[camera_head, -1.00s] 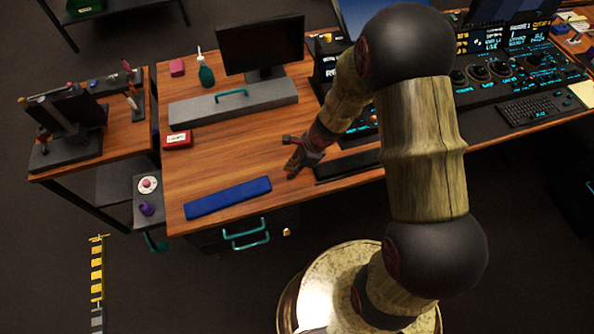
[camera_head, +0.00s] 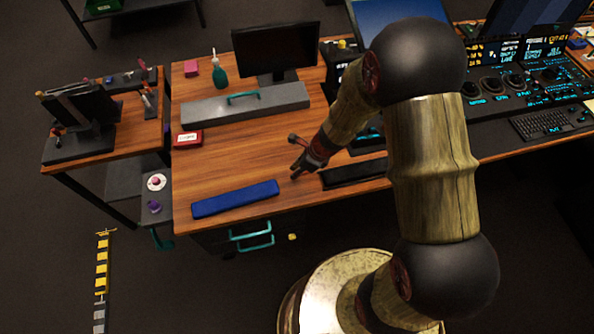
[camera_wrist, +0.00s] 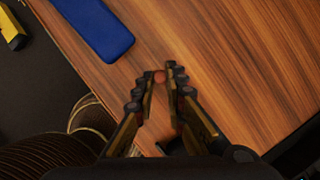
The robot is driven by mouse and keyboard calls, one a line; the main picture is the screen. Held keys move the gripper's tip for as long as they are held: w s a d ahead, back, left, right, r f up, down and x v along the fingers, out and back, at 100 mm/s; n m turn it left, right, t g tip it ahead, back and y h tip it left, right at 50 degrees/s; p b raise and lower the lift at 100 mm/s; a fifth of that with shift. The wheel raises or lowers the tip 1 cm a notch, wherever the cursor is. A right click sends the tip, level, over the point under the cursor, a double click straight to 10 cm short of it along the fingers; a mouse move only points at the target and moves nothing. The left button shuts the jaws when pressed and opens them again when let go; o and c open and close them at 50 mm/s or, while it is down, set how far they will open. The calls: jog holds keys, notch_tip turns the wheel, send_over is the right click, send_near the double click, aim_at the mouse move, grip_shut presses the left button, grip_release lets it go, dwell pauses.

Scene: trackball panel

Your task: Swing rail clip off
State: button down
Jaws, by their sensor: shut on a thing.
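My gripper (camera_head: 297,171) is low over the front part of the wooden desk, just right of a blue bar. In the wrist view its fingers (camera_wrist: 161,80) stand a little apart, with a small reddish round thing (camera_wrist: 160,76) between the tips. I cannot tell what the round thing belongs to. I cannot pick out a rail clip for sure. A dark stand (camera_head: 80,125) with small red-tipped parts (camera_head: 57,132) is on the side table at left, far from my gripper. A small upright piece (camera_head: 149,100) stands beside it.
The blue bar (camera_head: 235,198) lies at the front of the desk (camera_head: 250,160); it also shows in the wrist view (camera_wrist: 95,25). A red box (camera_head: 188,139), grey block (camera_head: 245,103), green bottle (camera_head: 218,70) and monitor (camera_head: 275,50) stand behind. A control panel (camera_head: 500,88) is at right.

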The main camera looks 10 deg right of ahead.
jog(key=c, duration=1.8)
grip_release()
jog(key=shift+c, duration=0.2)
jog(key=shift+o, duration=0.4)
jog(key=v, duration=1.2)
jog(key=shift+a, duration=0.1)
